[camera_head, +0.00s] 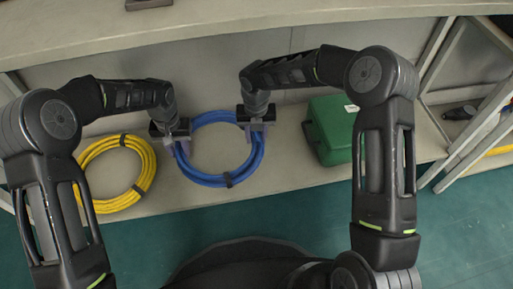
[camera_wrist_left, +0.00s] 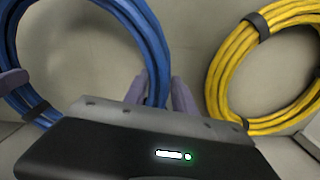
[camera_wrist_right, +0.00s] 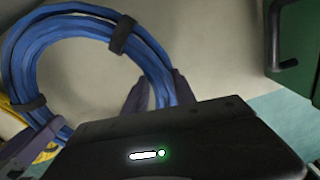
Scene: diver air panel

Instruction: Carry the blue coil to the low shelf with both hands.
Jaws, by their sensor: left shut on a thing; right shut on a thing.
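The blue coil (camera_head: 210,180) is a ring of blue hose with dark straps, at the low shelf (camera_head: 285,180) in the head view. My left gripper (camera_head: 179,140) is shut on the coil's left side. The left wrist view shows the blue coil (camera_wrist_left: 150,45) passing between its purple fingers (camera_wrist_left: 162,92). My right gripper (camera_head: 256,132) is shut on the coil's right side. In the right wrist view the blue coil (camera_wrist_right: 150,55) runs between the fingers (camera_wrist_right: 160,92). The coil looks flat; I cannot tell whether it touches the shelf. My grippers hide small parts of it.
A yellow coil (camera_head: 139,190) lies on the shelf left of the blue coil. A green case (camera_head: 333,130) stands to its right. A grey upper surface (camera_head: 215,25) overhangs behind. A slanted metal frame (camera_head: 478,130) and a dark tool (camera_head: 459,113) are at the right.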

